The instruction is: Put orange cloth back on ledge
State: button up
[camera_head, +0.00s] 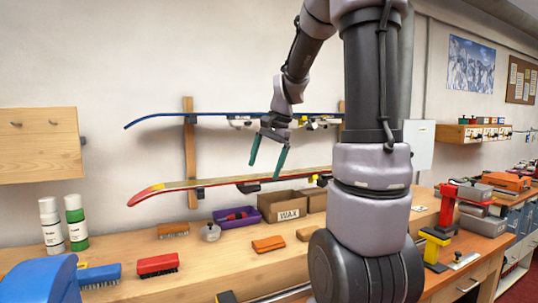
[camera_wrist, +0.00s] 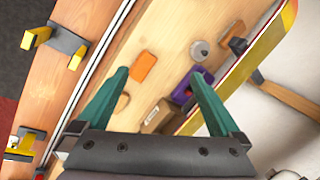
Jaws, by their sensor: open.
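The orange cloth (camera_head: 268,244) appears as a small flat orange piece on the wooden bench, in front of the wax box. It also shows in the wrist view (camera_wrist: 144,66), between my fingers in the picture but well beyond them. My gripper (camera_head: 265,170) is open and empty, with its two green fingers pointing down in front of the lower ski. In the wrist view my gripper (camera_wrist: 160,72) holds nothing. I cannot tell for certain which surface is the ledge.
A tan block (camera_head: 308,233), a round tin (camera_head: 210,231), a purple bin (camera_head: 237,217) and a cardboard wax box (camera_head: 282,207) stand near the cloth. The red-yellow ski (camera_head: 215,183) projects above the bench. Brushes (camera_head: 158,265) lie at left; a yellow-black clamp (camera_head: 437,241) stands at right.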

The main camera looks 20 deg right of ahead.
jog(key=s+a+r+n+t, duration=0.2)
jog(key=s+a+r+n, duration=0.1)
jog(key=s, duration=0.6)
jog(key=s+a+r+n+t, duration=0.2)
jog(key=s+a+r+n, duration=0.1)
jog(key=s, duration=0.6)
jog(key=shift+a+r+n, duration=0.25)
jog(key=shift+a+n, duration=0.05)
jog(key=shift+n, duration=0.2)
